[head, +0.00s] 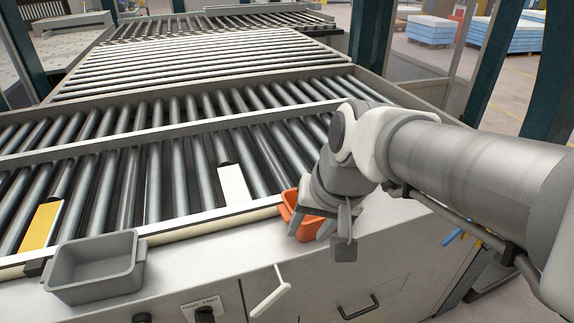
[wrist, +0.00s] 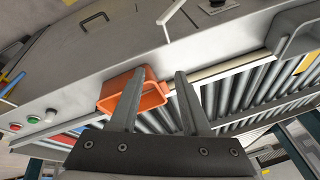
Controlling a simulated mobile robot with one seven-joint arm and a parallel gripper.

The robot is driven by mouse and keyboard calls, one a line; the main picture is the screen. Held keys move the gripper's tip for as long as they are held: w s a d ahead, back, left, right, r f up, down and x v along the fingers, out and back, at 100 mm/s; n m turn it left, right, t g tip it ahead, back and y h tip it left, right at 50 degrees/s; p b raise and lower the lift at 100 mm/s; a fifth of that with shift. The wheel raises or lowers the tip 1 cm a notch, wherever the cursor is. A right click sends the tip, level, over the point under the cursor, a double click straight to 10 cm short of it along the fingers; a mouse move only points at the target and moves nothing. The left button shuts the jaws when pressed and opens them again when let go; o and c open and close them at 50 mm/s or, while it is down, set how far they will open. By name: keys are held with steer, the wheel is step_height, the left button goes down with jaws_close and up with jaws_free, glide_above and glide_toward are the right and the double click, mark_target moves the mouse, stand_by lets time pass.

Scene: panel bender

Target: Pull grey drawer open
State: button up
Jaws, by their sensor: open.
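The front of the pale grey cabinet has a drawer panel (head: 385,297) with a black bar handle (head: 360,307) at the lower right of the head view. The panel looks flush with the front. The same handle shows at the upper left of the wrist view (wrist: 94,17). My gripper (head: 337,238) is above the cabinet's top edge, higher than the handle and apart from it. In the wrist view its two fingers (wrist: 159,73) are spread with nothing held between them.
An orange bin (head: 289,208) sits on the ledge close beside my fingers. A grey bin (head: 95,268) stands farther left. A white lever (head: 270,292) sticks out left of the handle. Roller conveyors (head: 180,150) fill the area behind. Buttons (wrist: 33,119) are on the cabinet.

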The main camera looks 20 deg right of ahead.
steer(key=w+d+f+m+g+y+b, duration=0.1)
steer(key=d+f+m+y+b, duration=0.25)
steer(key=d+f+m, duration=0.65)
steer(key=w+d+f+m+g+y+b, duration=0.1)
steer(key=d+f+m+y+b, duration=0.35)
steer(key=f+m, duration=0.8)
steer(key=s+d+f+m+t+y+b, duration=0.1)
steer(key=s+d+f+m+t+b, duration=0.15)
steer(key=d+f+m, duration=0.4)
steer(key=s+d+f+m+t+b, duration=0.2)
steer(key=d+f+m+t, duration=0.15)
steer(key=f, duration=0.55)
steer(key=m+t+h+b, duration=0.35)
steer(key=m+t, duration=0.25)
steer(key=m, duration=0.7)
glide_toward(363, 311)
steer(key=shift+y, duration=0.45)
steer(key=b+x, duration=0.1)
steer(key=x, duration=0.2)
steer(key=b+x, duration=0.1)
steer(key=x, duration=0.2)
steer(key=f+b+x, duration=0.1)
steer(key=x, duration=0.3)
steer(key=shift+w+d, duration=0.15)
steer(key=shift+d, duration=0.05)
jaws_close()
